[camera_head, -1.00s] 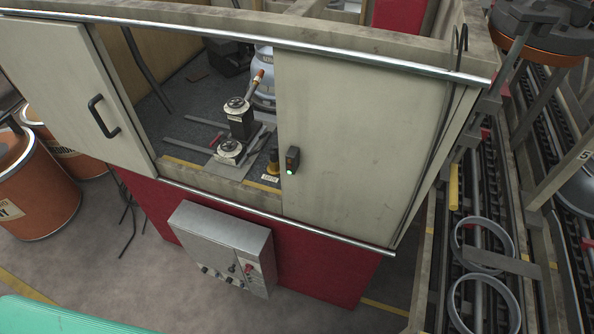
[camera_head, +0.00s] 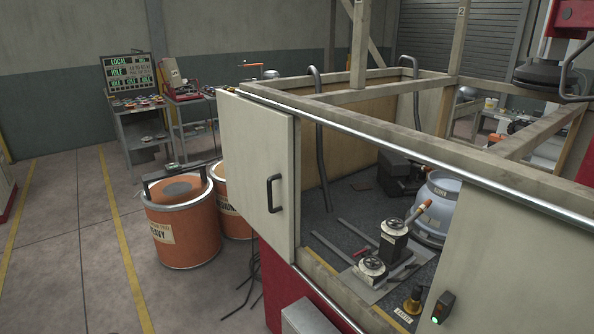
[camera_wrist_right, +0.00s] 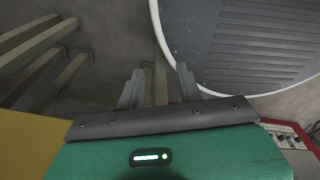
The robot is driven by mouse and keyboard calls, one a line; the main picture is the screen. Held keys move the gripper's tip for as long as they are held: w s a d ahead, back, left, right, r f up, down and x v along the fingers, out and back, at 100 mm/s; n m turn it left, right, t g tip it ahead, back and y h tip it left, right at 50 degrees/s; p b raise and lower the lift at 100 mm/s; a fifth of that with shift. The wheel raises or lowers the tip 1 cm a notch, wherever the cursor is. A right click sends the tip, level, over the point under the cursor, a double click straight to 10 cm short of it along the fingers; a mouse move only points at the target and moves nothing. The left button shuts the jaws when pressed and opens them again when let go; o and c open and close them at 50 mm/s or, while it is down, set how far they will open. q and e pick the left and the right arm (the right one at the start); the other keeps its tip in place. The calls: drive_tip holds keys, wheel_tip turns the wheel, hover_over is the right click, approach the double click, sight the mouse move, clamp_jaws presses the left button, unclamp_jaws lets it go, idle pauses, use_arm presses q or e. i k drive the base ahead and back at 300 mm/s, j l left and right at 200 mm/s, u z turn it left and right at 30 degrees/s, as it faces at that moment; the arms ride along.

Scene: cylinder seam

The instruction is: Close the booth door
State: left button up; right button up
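The booth's sliding door is a pale grey panel (camera_head: 258,172) with a black bar handle (camera_head: 274,193), at the left of the booth opening in the head view. The opening between it and the fixed grey panel (camera_head: 497,275) at the right is wide, with the booth inside showing. A small black box with a green light (camera_head: 443,307) sits on the fixed panel's edge. My right gripper (camera_wrist_right: 158,85) shows in the right wrist view with its two fingers apart and nothing between them, clear of the door. My left gripper is not in view.
Orange drums (camera_head: 184,222) stand on the floor left of the booth. A silver control box (camera_head: 312,317) juts from the booth's front. Inside are a clamp fixture (camera_head: 393,243) and a grey cylinder (camera_head: 437,205). Open floor lies at the left.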

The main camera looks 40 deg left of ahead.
sight(257, 139)
drive_tip(key=j+u, duration=0.1)
drive_tip(key=j, duration=0.35)
drive_tip(key=i+j+u, duration=0.1)
drive_tip(key=j, duration=0.3)
drive_tip(key=i+j, duration=0.1)
drive_tip(key=j, duration=0.35)
drive_tip(key=j+u, duration=0.15)
drive_tip(key=j, duration=0.25)
drive_tip(key=i, duration=0.05)
